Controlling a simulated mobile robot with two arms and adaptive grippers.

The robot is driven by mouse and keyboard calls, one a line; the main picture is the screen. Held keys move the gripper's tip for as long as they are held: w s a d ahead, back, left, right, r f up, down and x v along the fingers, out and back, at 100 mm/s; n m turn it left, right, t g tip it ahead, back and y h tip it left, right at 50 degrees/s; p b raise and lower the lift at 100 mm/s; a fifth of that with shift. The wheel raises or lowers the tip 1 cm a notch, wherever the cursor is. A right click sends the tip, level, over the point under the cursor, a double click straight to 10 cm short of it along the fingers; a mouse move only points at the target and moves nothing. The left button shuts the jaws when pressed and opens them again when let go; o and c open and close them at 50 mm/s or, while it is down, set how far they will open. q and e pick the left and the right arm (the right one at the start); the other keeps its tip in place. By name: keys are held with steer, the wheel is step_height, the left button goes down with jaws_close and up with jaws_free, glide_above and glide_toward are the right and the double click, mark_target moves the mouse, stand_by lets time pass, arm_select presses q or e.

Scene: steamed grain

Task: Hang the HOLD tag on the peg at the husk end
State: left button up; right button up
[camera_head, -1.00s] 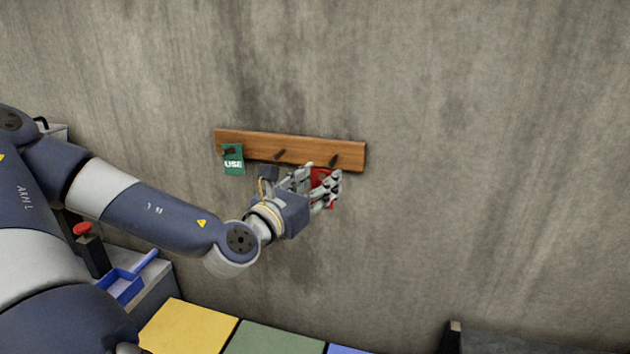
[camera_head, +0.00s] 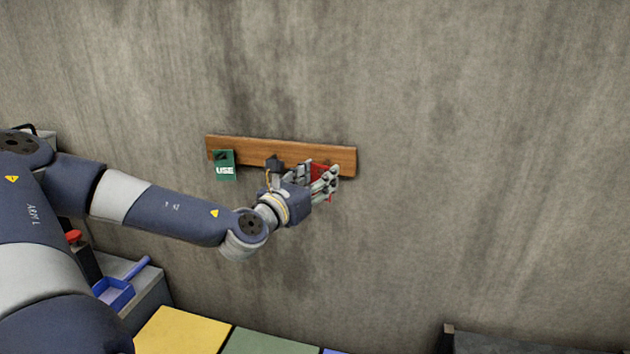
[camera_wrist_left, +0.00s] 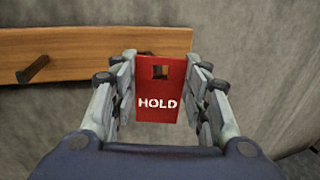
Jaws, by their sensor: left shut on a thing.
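The red HOLD tag (camera_wrist_left: 159,105) is upright between the fingers of my left gripper (camera_wrist_left: 160,95), which is shut on it. In the head view my left gripper (camera_head: 322,178) and the partly covered HOLD tag (camera_head: 320,170) are at the right part of the wooden peg board (camera_head: 245,147). In the wrist view the tag's square hole (camera_wrist_left: 160,72) is in front of the board (camera_wrist_left: 75,52), with brown and dark showing through it. The right-end peg is mostly hidden; I cannot tell whether it is in the hole. My right gripper is not in view.
A green USE tag (camera_head: 224,170) hangs at the board's left end. A bare dark peg (camera_wrist_left: 33,69) shows left of the tag. A blue scoop (camera_head: 115,291) lies at lower left, near yellow (camera_head: 182,333) and green panels. The wall at right is clear.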

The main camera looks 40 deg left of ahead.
arm_select(q)
steer(key=shift+w+a+f, duration=0.1)
steer(key=shift+w+a, duration=0.25)
steer(key=shift+w, duration=0.25)
steer(key=shift+w+a, duration=0.3)
steer(key=shift+w, duration=0.25)
steer(key=shift+w+a+f+b, duration=0.15)
steer(key=shift+w+b, duration=0.15)
steer(key=shift+b, duration=0.25)
steer(key=shift+w+a, duration=0.1)
steer(key=shift+w, duration=0.1)
steer(key=o, duration=0.9)
steer(key=shift+c, duration=0.2)
